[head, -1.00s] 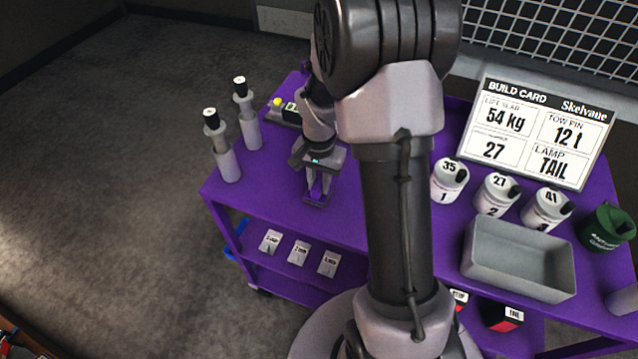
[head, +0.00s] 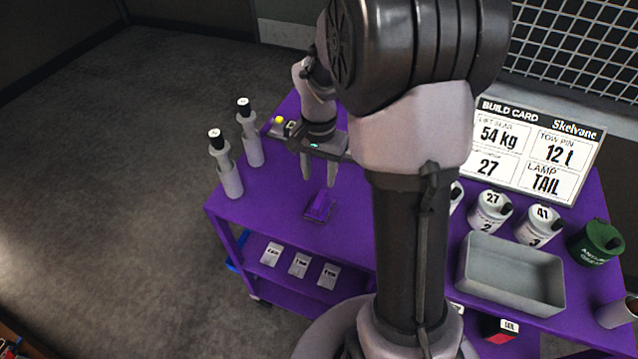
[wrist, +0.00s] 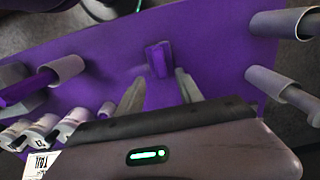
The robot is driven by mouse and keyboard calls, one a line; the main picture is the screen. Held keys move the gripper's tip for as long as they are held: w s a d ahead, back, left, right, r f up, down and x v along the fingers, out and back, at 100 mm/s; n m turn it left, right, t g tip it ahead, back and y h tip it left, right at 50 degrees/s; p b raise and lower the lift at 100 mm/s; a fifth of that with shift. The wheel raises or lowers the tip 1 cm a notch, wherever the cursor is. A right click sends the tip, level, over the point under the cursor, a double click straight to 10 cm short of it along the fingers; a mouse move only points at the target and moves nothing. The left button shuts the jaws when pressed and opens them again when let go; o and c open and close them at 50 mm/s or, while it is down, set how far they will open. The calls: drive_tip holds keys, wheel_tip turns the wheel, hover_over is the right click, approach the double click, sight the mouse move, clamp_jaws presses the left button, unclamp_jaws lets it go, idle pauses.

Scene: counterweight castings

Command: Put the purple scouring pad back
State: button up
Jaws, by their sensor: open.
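The purple scouring pad (head: 321,204) is a small purple block on the purple cart top (head: 270,205), left of my arm in the head view. It seems to sit on a slightly darker flat base. It also shows in the wrist view (wrist: 158,58), just beyond the fingertips. My gripper (head: 319,176) is open and empty, with its fingers pointing down above and behind the pad. In the wrist view the two fingers (wrist: 160,84) are spread, and the pad is clear of both.
Two grey cylinders with black-and-white tops (head: 228,165) stand at the cart's left edge. Numbered white canisters (head: 488,212), a grey bin (head: 510,275), a green can (head: 594,243) and a build card (head: 540,148) are on the right. Labelled packets (head: 300,264) lie on the lower shelf.

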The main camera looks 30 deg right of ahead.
drive_tip(key=s+a+r+n+t, duration=0.25)
drive_tip(key=s+a+r, duration=0.25)
drive_tip(key=a+r, duration=0.5)
drive_tip(key=s+a+r+n+t+y, duration=0.2)
drive_tip(key=s+a+r, duration=0.4)
drive_tip(key=s, duration=0.6)
drive_tip(key=shift+r+n+t, duration=0.2)
drive_tip(key=shift+n+t, duration=0.45)
drive_tip(key=shift+n, duration=0.1)
